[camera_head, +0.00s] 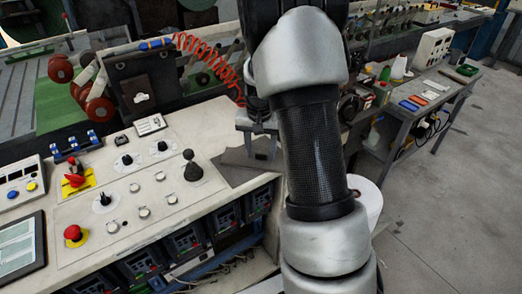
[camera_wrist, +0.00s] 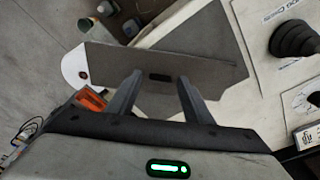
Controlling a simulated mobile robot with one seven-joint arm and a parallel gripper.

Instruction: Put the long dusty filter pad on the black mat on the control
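The long dusty filter pad (camera_wrist: 110,65) is a flat grey strip with a dark slot at its middle, in the wrist view. It lies across the dark mat (camera_wrist: 205,32), which shows above and below it. The pad's left end reaches past the control desk's edge. I cannot tell if it rests fully on the mat. My gripper (camera_wrist: 159,76) is open, a fingertip on either side of the slot, gripping nothing visible. In the head view my gripper (camera_head: 261,150) is over the grey mat area (camera_head: 238,177) at the desk's right corner, partly hidden by my arm.
The control desk (camera_head: 110,245) carries a black joystick (camera_head: 192,168), knobs and a red stop button (camera_head: 73,234). A white roll (camera_head: 368,200) stands beyond its right edge. A side table (camera_head: 440,95) with small items stands at the right. Floor at right is clear.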

